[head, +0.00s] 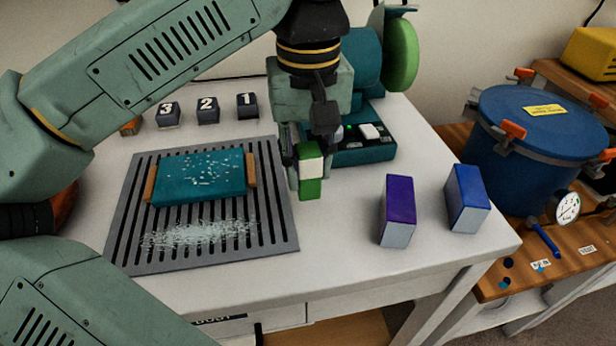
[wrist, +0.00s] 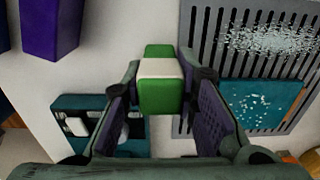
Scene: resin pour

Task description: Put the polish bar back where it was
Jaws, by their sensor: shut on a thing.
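The polish bar (head: 310,187), a green bar with a white band around its middle, is between the fingers of my gripper (head: 307,150). In the wrist view the bar (wrist: 160,95) sits across the fingertips, with the fingers on both sides of it. My gripper is shut on it, over the white table just right of the slotted grate. I cannot tell whether the bar's lower end touches the table. Behind it stands a teal machine (head: 365,153) with a green wheel (head: 400,65) and a small white piece on its base. No marked place for the bar is clear.
The slotted grate (head: 283,237) carries a teal slab (head: 190,180) with wooden ends and scattered white flakes. A purple block (head: 398,200) and a blue block (head: 466,192) stand at right. Number blocks (head: 207,110) line the back. A blue pot (head: 540,125) stands beyond the table's right edge.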

